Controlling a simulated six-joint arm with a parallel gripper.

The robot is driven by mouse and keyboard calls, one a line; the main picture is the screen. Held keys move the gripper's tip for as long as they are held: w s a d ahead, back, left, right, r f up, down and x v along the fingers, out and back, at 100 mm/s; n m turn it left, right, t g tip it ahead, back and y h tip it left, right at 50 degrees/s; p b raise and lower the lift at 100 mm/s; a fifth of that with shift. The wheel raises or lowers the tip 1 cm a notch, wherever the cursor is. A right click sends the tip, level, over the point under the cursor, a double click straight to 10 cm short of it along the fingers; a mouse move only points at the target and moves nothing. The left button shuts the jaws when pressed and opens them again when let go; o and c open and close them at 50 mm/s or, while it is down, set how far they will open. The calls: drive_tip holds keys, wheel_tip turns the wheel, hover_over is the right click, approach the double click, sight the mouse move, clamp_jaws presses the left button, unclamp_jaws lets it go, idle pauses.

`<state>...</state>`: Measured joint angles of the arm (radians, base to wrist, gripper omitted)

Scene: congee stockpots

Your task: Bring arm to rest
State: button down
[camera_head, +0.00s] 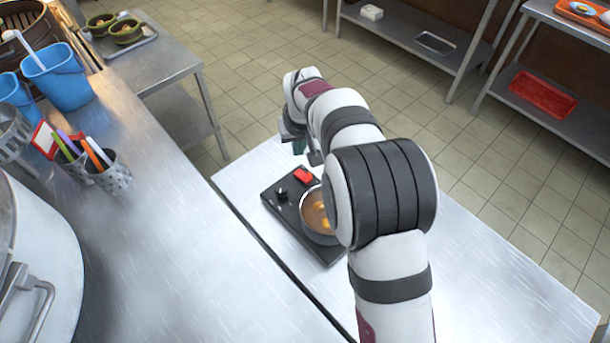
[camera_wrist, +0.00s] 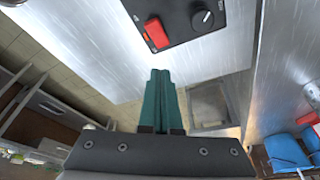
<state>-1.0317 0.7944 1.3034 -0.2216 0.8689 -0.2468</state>
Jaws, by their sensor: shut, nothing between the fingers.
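My gripper (camera_wrist: 160,82) shows in the wrist view as two dark green fingers pressed together, with nothing between them. In the head view my arm reaches away over the right-hand steel table, and only a small part of the gripper (camera_head: 299,147) shows, largely hidden by the wrist. The gripper is beyond the black cooker (camera_head: 283,214), near its end with the red switch (camera_head: 302,176) and dark knob. In the wrist view the cooker (camera_wrist: 180,22) lies ahead of the fingertips, apart from them. A pot (camera_head: 315,212) with brownish liquid stands on the cooker, partly hidden by my arm.
The steel table (camera_head: 490,290) is bare right of my arm. On the left counter (camera_head: 190,250) stand a large pot (camera_head: 45,240), blue buckets (camera_head: 58,78) and metal cups of utensils (camera_head: 112,178). Shelving with a red tray (camera_head: 543,95) stands at the back right, beyond open floor.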

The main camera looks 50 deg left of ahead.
drive_tip(key=shift+r, duration=0.5)
drive_tip(key=w+d+r+m+h, duration=0.1)
drive_tip(key=d+r+m, duration=0.35)
drive_tip(key=d, duration=0.95)
drive_tip(key=w+d+r+m+h, duration=0.1)
drive_tip(key=d+r+m, duration=0.4)
drive_tip(key=d, duration=0.9)
drive_tip(key=s+d+m+g, duration=0.2)
drive_tip(key=s+d+m, duration=0.6)
drive_tip(key=s+d, duration=0.8)
drive_tip(key=shift+s+d+f+y, duration=0.3)
drive_tip(key=shift+s+y, duration=0.1)
drive_tip(key=shift+s, duration=0.5)
